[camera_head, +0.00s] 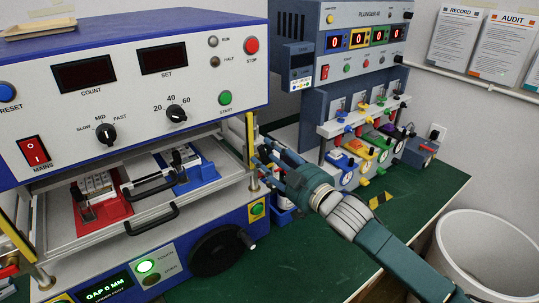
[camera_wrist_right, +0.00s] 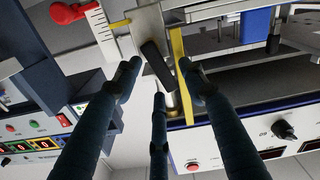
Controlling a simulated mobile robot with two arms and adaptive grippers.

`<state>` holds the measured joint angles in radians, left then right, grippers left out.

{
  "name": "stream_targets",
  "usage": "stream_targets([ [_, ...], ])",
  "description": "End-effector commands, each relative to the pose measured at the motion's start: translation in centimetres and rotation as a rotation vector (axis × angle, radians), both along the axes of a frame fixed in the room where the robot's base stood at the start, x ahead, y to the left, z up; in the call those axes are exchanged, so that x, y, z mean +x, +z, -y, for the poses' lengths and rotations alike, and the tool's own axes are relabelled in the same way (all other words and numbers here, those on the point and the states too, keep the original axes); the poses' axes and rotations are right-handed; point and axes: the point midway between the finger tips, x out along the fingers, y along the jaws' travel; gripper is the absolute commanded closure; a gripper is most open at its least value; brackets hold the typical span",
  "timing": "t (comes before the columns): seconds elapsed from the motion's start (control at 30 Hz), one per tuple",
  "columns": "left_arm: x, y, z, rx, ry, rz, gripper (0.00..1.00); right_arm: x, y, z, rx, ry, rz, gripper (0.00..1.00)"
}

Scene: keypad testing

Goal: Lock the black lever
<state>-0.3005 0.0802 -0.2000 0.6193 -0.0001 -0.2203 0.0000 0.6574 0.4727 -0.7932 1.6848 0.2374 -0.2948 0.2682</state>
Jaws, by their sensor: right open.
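My right gripper (camera_head: 264,163) is at the right side of the blue-and-white press, beside its yellow-edged post. In the right wrist view, its dark fingers (camera_wrist_right: 157,80) are spread around a short black lever (camera_wrist_right: 156,62) on a pale metal bracket. The lever is tilted and sits between the fingertips. I cannot tell whether any finger touches it. In the head view, the fingers mostly hide this spot. My left gripper is not in view.
The press tray (camera_head: 140,228) holds a red fixture (camera_head: 102,212) and a blue fixture (camera_head: 196,177). A black handwheel (camera_head: 216,251) is below. The plunger tester (camera_head: 361,75) stands behind my right gripper.

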Motion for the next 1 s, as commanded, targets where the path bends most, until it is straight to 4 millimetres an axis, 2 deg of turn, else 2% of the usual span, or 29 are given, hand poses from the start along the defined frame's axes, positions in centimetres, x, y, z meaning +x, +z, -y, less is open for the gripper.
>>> stream_targets([
  [0.17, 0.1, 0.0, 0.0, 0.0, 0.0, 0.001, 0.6, 0.0, 0.0, 0.0, 0.0, 0.0, 0.0, 0.58],
  [0.2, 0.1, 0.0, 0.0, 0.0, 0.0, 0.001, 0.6, 0.0, 0.0, 0.0, 0.0, 0.0, 0.0, 0.62],
  [0.4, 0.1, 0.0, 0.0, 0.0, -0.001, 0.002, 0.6, 0.0, 0.0, 0.0, 0.0, 0.0, 0.0, 1.0],
  [0.57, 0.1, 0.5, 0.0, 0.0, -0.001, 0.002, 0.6, 0.1, 0.1, 0.1, 0.025, -0.001, -0.02, 1.0],
  [0.7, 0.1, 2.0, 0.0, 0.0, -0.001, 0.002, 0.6, 0.4, 0.2, 0.5, 0.159, -0.002, -0.12, 1.0],
  [0.83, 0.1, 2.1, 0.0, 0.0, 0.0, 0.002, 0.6, 0.6, 0.0, 0.8, 0.226, 0.0, -0.167, 1.0],
  [1.0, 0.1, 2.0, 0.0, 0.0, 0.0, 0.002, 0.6, 0.6, -0.1, 0.8, 0.229, 0.0, -0.168, 1.0],
])
